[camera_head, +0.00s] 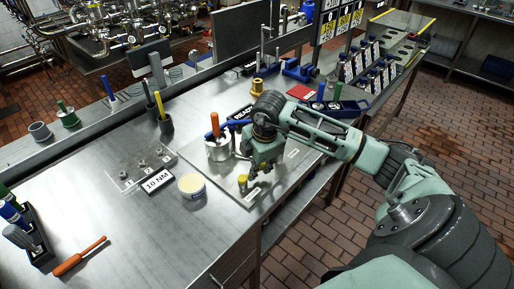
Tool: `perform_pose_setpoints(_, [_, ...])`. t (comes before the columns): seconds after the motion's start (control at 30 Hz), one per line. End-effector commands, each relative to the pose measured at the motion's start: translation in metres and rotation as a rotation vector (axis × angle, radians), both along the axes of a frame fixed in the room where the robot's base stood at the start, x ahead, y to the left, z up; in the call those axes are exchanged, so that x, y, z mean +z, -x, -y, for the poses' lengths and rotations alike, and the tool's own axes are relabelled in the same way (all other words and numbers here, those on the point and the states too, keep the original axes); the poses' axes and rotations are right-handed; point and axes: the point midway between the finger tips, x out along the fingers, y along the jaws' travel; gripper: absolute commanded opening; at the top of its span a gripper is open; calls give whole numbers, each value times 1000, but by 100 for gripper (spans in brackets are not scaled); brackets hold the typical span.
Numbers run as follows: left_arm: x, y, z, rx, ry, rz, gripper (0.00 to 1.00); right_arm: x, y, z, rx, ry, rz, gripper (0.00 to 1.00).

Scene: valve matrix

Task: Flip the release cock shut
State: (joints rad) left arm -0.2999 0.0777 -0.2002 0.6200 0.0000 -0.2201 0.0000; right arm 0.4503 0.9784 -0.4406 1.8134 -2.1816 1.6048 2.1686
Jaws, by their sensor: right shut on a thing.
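My right gripper (262,152) comes in from the right over a metal plate (204,162) on the bench. It points down and is shut on a part that its fingers hide, seemingly the release cock's handle. A steel pot-like fitting (217,150) with an upright orange handle (215,124) stands just left of the gripper. A blue lever (238,123) shows behind the fitting, its right end running behind my gripper. A small yellow fitting (242,182) stands on the plate in front of the gripper. The cock's body and angle cannot be told. My left gripper is out of view.
A tub (192,186) and a "10 NM" sign (157,181) stand left of the plate. A brass piece (257,86) stands behind my wrist. The bench's left middle is mostly clear.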

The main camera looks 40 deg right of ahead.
Motion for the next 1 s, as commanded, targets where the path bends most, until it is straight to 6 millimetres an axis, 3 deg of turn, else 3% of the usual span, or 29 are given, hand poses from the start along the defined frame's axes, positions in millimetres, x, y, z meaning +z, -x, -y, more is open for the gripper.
perform_pose_setpoints(1.0, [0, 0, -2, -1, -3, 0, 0, 1, 2, 1, -34, 4, -2, 0])
